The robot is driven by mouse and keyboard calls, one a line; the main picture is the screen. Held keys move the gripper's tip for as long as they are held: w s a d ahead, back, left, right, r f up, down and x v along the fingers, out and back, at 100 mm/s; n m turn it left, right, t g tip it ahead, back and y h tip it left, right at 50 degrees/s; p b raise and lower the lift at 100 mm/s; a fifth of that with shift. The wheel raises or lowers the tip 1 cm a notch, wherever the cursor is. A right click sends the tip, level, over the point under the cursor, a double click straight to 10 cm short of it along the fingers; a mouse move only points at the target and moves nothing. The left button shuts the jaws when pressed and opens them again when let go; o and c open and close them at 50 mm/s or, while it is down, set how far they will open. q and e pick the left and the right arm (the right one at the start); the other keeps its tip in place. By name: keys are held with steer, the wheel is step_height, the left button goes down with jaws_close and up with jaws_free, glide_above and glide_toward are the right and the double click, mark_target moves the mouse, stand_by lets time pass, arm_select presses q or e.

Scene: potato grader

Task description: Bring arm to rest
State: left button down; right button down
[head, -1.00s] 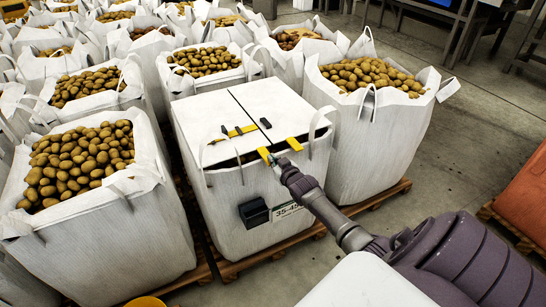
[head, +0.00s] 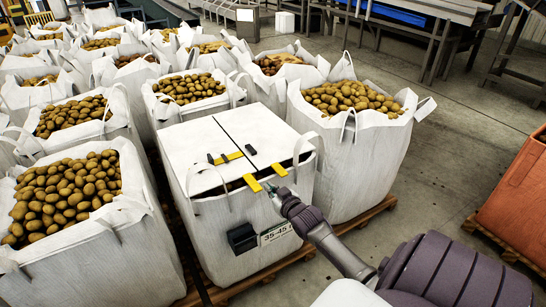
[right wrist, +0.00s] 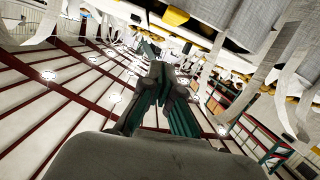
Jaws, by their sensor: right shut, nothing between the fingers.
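My right arm comes in from the lower right in the head view. Its gripper (head: 272,189) is at the near top edge of the white covered bag (head: 222,226), close to two yellow tabs (head: 252,183) on the front edge of the lid (head: 206,150). I cannot tell whether it touches them. In the right wrist view the green and grey fingers of the right gripper (right wrist: 160,68) are shut with nothing between them. My left gripper is not in view.
White bags full of potatoes (head: 352,98) stand close on the left, behind and to the right, on wooden pallets (head: 362,214). An orange container (head: 517,205) is at the right edge. Metal machine frames (head: 430,40) stand at the back. Bare floor (head: 440,150) lies on the right.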

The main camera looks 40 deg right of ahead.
steer(key=s+a+f+g+y, duration=0.15)
steer(key=s+a+f, duration=0.35)
steer(key=f, duration=0.5)
steer(key=s+a+f+n+g, duration=0.1)
steer(key=s+a+f+g, duration=0.2)
steer(key=s+f, duration=0.6)
steer(key=s+a+f+g+y, duration=0.1)
steer(key=s+a+f+g, duration=0.3)
steer(key=f, duration=0.7)
steer(key=s+a+f+n+g, duration=0.1)
steer(key=s+a+f, duration=0.3)
steer(key=s, duration=0.5)
steer(key=s+a+f+n+g+y, duration=0.1)
steer(key=s+a+f, duration=0.3)
steer(key=s, duration=0.6)
steer(key=s+a+f+n+g, duration=0.1)
steer(key=s+a+f+g, duration=0.2)
steer(key=s, duration=0.7)
step_height(320, 180, down, 3)
steer(key=shift+a+r, duration=0.15)
steer(key=shift+a, duration=0.9)
